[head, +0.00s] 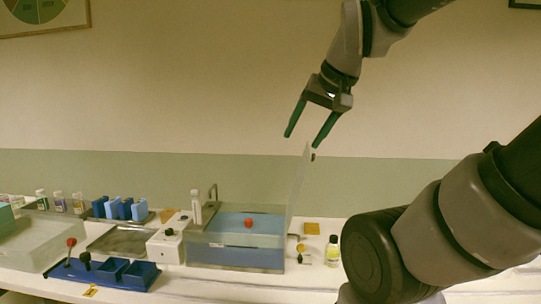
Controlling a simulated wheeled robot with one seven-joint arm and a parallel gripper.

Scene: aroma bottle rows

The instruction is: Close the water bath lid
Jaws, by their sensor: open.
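The water bath (235,257) stands on the white bench in the middle of the head view, a clear-walled tank with blue water. A red round thing (248,223) shows in or at the water. The lid (299,183) is a pale see-through panel, raised nearly upright at the right side of the bath, with a small dark knob (312,157) near its top. My gripper (307,137) is above the bath and just over the lid's top edge, with its two green fingers spread apart and pointing down. It appears empty. I cannot tell whether a finger touches the lid.
A white control box (167,245) adjoins the bath's left side. A blue rack (105,272), a metal tray (118,240) and several bottles stand to the left. A yellow-labelled bottle (332,252) and an orange square (312,228) are right of the bath.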

